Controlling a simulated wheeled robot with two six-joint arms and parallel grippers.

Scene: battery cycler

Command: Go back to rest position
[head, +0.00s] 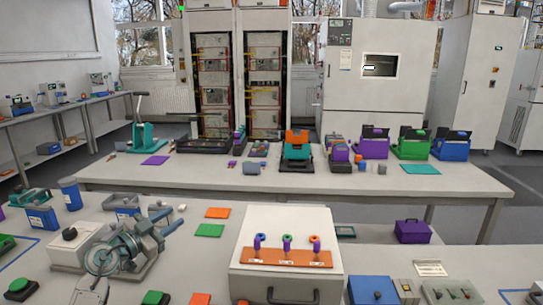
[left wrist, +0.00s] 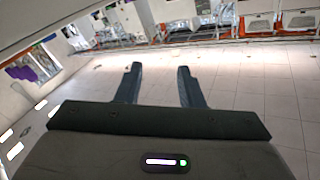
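My left gripper (left wrist: 159,72) shows in the left wrist view. Its two dark fingers stand well apart with nothing between them, and pale floor tiles show behind them. My right gripper is not in view.
A second bench (head: 220,179) behind carries several coloured devices. Tall cabinets (head: 372,80) stand at the back.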

